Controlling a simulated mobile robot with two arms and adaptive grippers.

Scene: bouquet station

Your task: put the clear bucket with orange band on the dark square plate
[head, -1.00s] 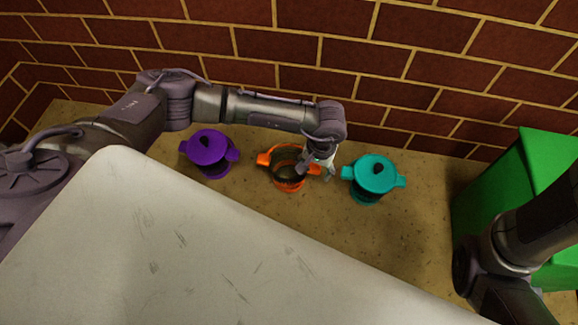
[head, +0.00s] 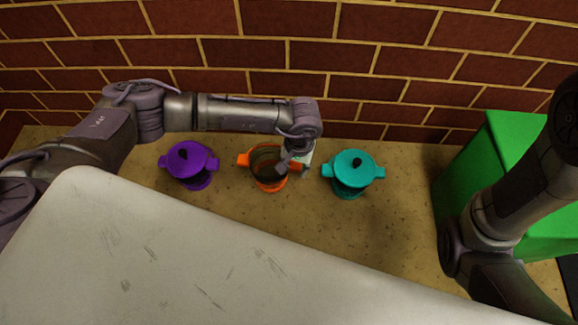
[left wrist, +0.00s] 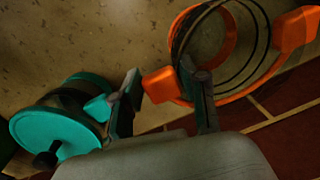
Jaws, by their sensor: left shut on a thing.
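The clear bucket with orange band (head: 268,186) stands upright on the speckled counter, between a purple-lidded pot and a teal-lidded pot. It is open at the top and has orange side handles. My left gripper (head: 291,163) is at its right side in the head view. In the left wrist view the bucket (left wrist: 297,30) shows its dark rim and orange band, and my left gripper (left wrist: 160,95) is shut on its near orange handle. I cannot make out the dark square plate for sure. My right gripper is not in view.
The purple pot (head: 189,160) is to the left and the teal pot (head: 352,170) close on the right. A green box (head: 515,145) stands at the right. A brick wall (head: 380,50) is behind. The pale tabletop (head: 170,250) fills the foreground. Bare counter (head: 400,220) lies right of the teal pot.

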